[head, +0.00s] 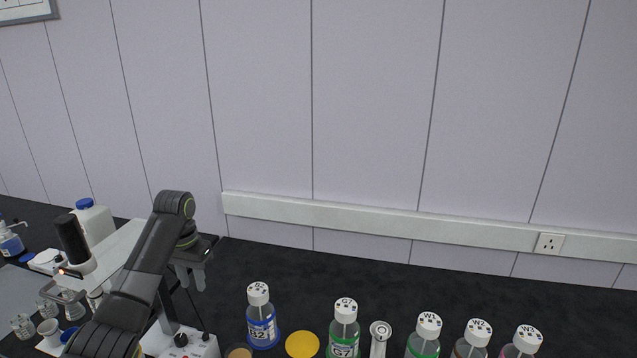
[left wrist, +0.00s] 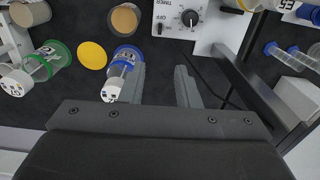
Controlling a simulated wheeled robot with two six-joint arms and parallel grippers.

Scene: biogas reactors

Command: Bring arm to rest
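My left arm comes in from the lower left of the head view and bends down at its top. My left gripper (head: 190,274) hangs above the back of the bench, left of the bottle labelled B2 (head: 262,322). In the left wrist view my left gripper (left wrist: 160,84) shows two fingers apart with nothing held between them. The B2 bottle, blue-ringed with a white cap, also shows in the left wrist view (left wrist: 127,60), just beside the left finger; I cannot tell how close in depth. My right gripper is in neither view.
A green-ringed bottle G7 (head: 343,333), a yellow disc (head: 302,344) and several other bottles line the bench front. A white device with knobs (head: 183,345) stands below the gripper. A white-and-black apparatus (head: 80,245) is at left. The dark bench behind the bottles is clear.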

